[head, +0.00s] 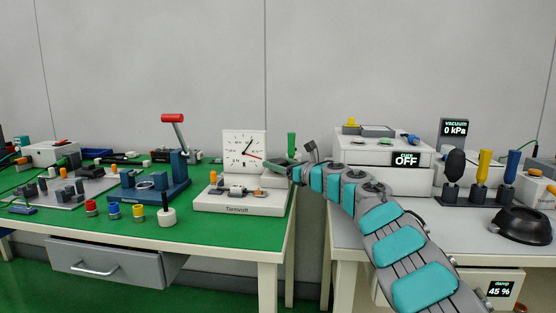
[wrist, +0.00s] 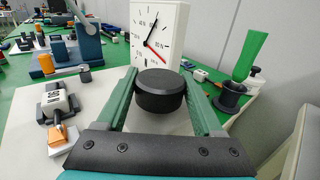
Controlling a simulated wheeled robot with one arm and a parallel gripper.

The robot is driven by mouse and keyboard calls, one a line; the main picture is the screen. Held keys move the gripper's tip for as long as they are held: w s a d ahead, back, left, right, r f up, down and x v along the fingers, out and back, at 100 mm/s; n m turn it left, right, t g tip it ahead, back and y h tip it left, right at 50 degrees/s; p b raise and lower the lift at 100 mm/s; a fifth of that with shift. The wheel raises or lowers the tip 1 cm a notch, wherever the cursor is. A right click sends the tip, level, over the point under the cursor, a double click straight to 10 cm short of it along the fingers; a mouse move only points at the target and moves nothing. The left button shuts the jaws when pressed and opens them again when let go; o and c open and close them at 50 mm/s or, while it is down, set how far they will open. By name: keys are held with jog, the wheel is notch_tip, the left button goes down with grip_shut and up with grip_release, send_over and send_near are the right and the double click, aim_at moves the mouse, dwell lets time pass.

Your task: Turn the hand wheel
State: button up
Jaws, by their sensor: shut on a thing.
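The hand wheel (wrist: 160,92) is a black round knob in the wrist view. It sits in front of a white dial (wrist: 158,32) with one black and one red hand, and the dial also shows in the head view (head: 244,147). My gripper (wrist: 160,84) has a green finger on each side of the wheel and is shut on it. In the head view my gripper (head: 282,169) reaches in from the right, at the right end of the white Tarnvolt base (head: 238,205). The wheel cannot be made out there.
A green-handled tool stands upright in a black holder (wrist: 231,96) just right of my gripper. A small motor unit with an orange part (wrist: 61,135) lies to the left. A blue press with a red-tipped lever (head: 172,118) stands further left. A gap separates the two tables.

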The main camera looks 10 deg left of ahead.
aim_at(285, 165)
jog(key=shift+n+g+y+p, duration=0.5)
jog(key=shift+g, duration=0.1)
jog(key=o, duration=1.4)
jog(key=shift+b+v, duration=0.95)
jog(key=shift+v, duration=0.45)
jog(key=shift+b+v, duration=0.8)
jog(key=shift+v, duration=0.8)
jog(key=shift+b+v, duration=0.3)
jog(key=shift+v, duration=0.55)
